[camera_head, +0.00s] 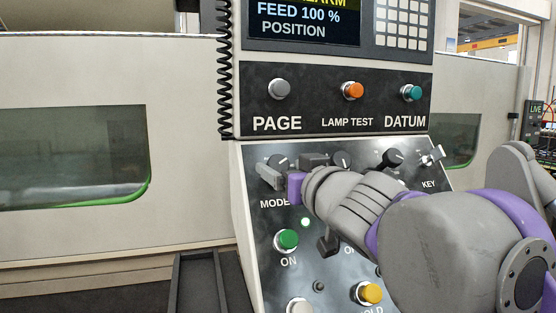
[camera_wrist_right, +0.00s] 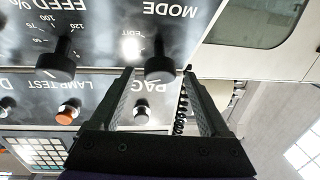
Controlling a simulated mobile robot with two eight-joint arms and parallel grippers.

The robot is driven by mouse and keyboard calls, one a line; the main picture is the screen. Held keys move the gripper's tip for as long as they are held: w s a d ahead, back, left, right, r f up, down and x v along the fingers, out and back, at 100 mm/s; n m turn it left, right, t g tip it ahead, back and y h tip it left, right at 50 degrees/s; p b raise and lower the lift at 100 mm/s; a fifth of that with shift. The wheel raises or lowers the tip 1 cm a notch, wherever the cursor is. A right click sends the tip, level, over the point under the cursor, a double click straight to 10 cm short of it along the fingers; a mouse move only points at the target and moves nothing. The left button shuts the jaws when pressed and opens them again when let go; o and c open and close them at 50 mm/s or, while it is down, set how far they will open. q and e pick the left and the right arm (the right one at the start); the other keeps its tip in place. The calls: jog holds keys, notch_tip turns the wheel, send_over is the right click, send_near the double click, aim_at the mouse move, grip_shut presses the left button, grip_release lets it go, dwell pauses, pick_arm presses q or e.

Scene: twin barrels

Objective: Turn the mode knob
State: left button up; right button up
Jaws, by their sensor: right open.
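The black mode knob (camera_head: 278,161) sits at the upper left of the sloped panel, above the MODE label and partly hidden by my right gripper. It also shows in the right wrist view (camera_wrist_right: 160,66), which sees the panel upside down, with MODE and EDIT lettering beside it. My right gripper (camera_head: 286,168) is open, and its tips are at the knob. In the wrist view the knob appears between the two fingertips (camera_wrist_right: 158,74), with a gap on each side. I cannot tell whether a finger touches it. My left gripper is not in view.
A feed knob (camera_wrist_right: 62,58) is beside the mode knob. Another black knob (camera_head: 392,158) and a key switch (camera_head: 432,156) are further right. Above are the grey PAGE (camera_head: 279,89), orange LAMP TEST (camera_head: 352,90) and teal DATUM (camera_head: 411,92) buttons. A green ON button (camera_head: 287,239) is below.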

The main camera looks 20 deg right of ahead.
jog(key=shift+w+a, duration=0.2)
jog(key=shift+w, duration=1.2)
grip_shut()
